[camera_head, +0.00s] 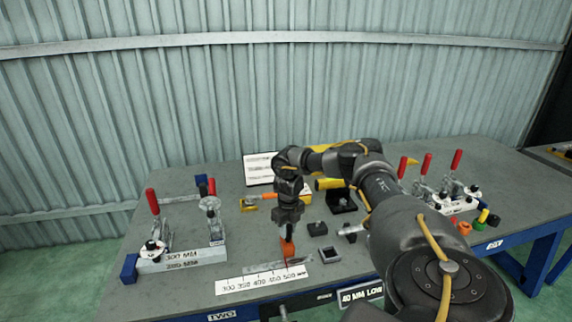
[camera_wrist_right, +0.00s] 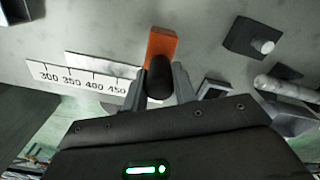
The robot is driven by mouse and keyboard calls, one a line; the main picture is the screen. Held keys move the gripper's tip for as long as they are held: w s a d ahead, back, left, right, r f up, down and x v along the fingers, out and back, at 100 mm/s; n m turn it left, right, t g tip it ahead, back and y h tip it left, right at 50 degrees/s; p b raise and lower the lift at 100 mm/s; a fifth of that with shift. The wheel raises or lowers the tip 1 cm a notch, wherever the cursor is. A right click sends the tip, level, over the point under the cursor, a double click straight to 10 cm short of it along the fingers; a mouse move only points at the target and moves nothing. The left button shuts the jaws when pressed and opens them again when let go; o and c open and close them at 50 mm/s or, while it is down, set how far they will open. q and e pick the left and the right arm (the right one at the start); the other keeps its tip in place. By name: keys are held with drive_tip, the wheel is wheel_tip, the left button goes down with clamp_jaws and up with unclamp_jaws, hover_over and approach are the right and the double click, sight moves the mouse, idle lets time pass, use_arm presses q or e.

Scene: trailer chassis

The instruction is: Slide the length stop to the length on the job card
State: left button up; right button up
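The length stop is an orange block (camera_head: 287,249) with a black knob (camera_wrist_right: 160,80). It stands on the rail behind the white scale (camera_head: 263,279), which is marked 300 to 500, near the scale's high end. My right gripper (camera_head: 287,228) is directly above the stop, pointing down. In the right wrist view its two fingers stand on either side of the knob, with small gaps seeming to show; firm contact cannot be made out. A white card (camera_head: 258,168) stands at the back of the bench; its text is too small to read. My left gripper is out of view.
Dark blocks (camera_head: 317,229) and a small open tray (camera_head: 330,255) lie right of the stop. More red-handled clamps (camera_head: 425,165) stand at the far right. My right arm covers the right-centre.

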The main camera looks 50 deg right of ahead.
drive_tip(key=o, duration=0.4)
drive_tip(key=shift+s+d, duration=0.25)
drive_tip(key=shift+d, duration=0.1)
drive_tip(key=shift+o, duration=0.2)
drive_tip(key=shift+a, duration=0.1)
drive_tip(key=shift+w, duration=0.15)
drive_tip(key=shift+a+r, duration=0.1)
drive_tip(key=shift+r, duration=0.1)
wheel_tip(320, 180, up, 10)
drive_tip(key=shift+r, duration=0.2)
